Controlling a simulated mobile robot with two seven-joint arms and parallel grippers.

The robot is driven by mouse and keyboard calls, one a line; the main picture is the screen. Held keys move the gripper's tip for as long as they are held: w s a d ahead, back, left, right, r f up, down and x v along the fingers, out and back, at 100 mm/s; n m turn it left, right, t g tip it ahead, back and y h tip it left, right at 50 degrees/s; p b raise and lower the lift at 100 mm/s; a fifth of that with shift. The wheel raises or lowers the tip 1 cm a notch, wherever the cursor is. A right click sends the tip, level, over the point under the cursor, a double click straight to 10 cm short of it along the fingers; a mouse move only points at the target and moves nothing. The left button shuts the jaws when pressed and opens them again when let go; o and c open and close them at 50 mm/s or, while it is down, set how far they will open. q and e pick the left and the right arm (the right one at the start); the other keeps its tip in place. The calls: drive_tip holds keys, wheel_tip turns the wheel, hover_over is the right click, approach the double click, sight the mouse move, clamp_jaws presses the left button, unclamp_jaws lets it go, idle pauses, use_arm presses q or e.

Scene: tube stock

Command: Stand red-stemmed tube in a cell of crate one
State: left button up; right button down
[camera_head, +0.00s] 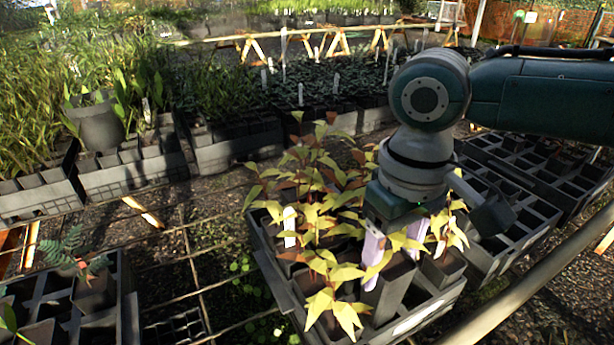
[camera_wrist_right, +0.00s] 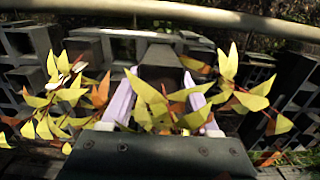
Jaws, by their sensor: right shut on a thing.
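My right gripper (camera_head: 396,242) reaches down over a dark crate (camera_head: 285,296) of yellow-leaved plants. Its two lavender fingers are shut on a dark square tube (camera_head: 390,292) with a yellow-leaved plant. In the right wrist view this tube (camera_wrist_right: 162,72) is between the fingers (camera_wrist_right: 160,104). It looks upright, with its side showing above the nearby cells; its lower end is hidden. Leaves cover its stem, so I cannot tell the stem's colour. No readable mark shows which crate is crate one. My left gripper is out of view.
Another crate (camera_head: 130,318) at lower left holds a few plants and empty cells. Crates with many empty cells (camera_head: 520,222) stand at right under my arm. A pale rail (camera_head: 530,285) crosses the lower right. Full plant crates (camera_head: 235,150) line the back.

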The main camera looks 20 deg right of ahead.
drive_tip(key=shift+f+b, duration=0.8)
drive_tip(key=shift+f, duration=0.75)
drive_tip(key=shift+f+b, duration=1.2)
drive_tip(key=shift+f, duration=0.9)
drive_tip(key=shift+f, duration=0.15)
drive_tip(key=shift+c, duration=2.1)
unclamp_jaws()
drive_tip(key=o, duration=0.4)
drive_tip(key=shift+c, duration=0.2)
